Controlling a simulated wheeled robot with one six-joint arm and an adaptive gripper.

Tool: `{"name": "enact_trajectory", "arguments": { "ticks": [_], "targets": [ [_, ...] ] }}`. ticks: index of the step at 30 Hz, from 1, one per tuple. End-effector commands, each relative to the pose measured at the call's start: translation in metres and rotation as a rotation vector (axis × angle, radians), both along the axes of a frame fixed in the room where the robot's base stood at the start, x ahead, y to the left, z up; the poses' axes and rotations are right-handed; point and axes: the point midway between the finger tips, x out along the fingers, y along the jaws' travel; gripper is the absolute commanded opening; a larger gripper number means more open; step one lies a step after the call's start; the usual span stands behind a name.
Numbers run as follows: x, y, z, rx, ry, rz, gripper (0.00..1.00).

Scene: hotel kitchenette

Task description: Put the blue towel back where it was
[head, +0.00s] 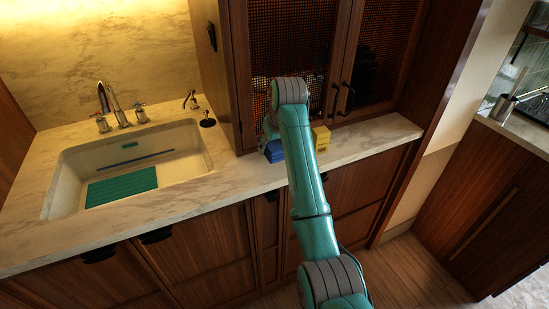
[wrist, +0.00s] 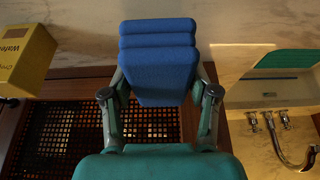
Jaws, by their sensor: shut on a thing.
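The blue towel (wrist: 158,62) is a folded block with rounded layers at its top end in the wrist view. My gripper (wrist: 160,92) is shut on it, one finger on each side. In the head view the towel (head: 273,151) shows at the counter in front of the lattice cabinet, just left of my arm. My arm hides the gripper and part of the towel there. I cannot tell whether the towel touches the counter.
A yellow box (head: 321,138) stands on the marble counter (head: 372,140) close right of the towel; it also shows in the wrist view (wrist: 22,58). The sink (head: 195,160), with a teal mat (head: 122,186), is left. Lattice cabinet doors (head: 290,50) rise behind. Counter farther right is bare.

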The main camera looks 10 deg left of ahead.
Motion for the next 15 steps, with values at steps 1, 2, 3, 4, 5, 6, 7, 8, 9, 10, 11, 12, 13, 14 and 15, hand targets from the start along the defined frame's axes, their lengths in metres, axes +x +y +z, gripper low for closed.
{"name": "enact_trajectory", "arguments": {
  "ticks": [1,2,3,4,5,6,7,8,9,10,11,12,13,14,15],
  "targets": [
    [0.0,0.0,-0.007,0.0,0.0,0.0,0.27],
    [0.0,0.0,-0.01,0.0,0.0,0.0,0.27],
    [0.0,0.0,-0.013,0.0,0.0,0.0,0.27],
    [0.0,0.0,-0.015,0.0,0.0,0.0,0.27],
    [0.0,0.0,-0.017,0.0,0.0,0.0,0.27],
    [0.0,0.0,-0.021,0.0,0.0,0.0,0.27],
    [0.0,0.0,-0.024,0.001,-0.001,0.0,0.27],
    [0.0,0.0,-0.028,0.001,-0.001,0.0,0.27],
    [0.0,0.0,-0.033,0.0,0.0,0.0,0.27],
    [0.0,0.0,-0.038,-0.001,0.001,0.0,0.27],
    [0.0,0.0,-0.042,0.0,0.001,-0.001,0.27],
    [0.0,0.0,-0.047,0.0,0.0,-0.001,0.27],
    [0.0,0.0,-0.049,0.0,0.0,-0.001,0.27],
    [0.0,0.0,-0.05,0.001,-0.001,0.0,0.27],
    [0.0,0.0,-0.05,0.001,-0.001,0.0,0.27]
  ]
}}
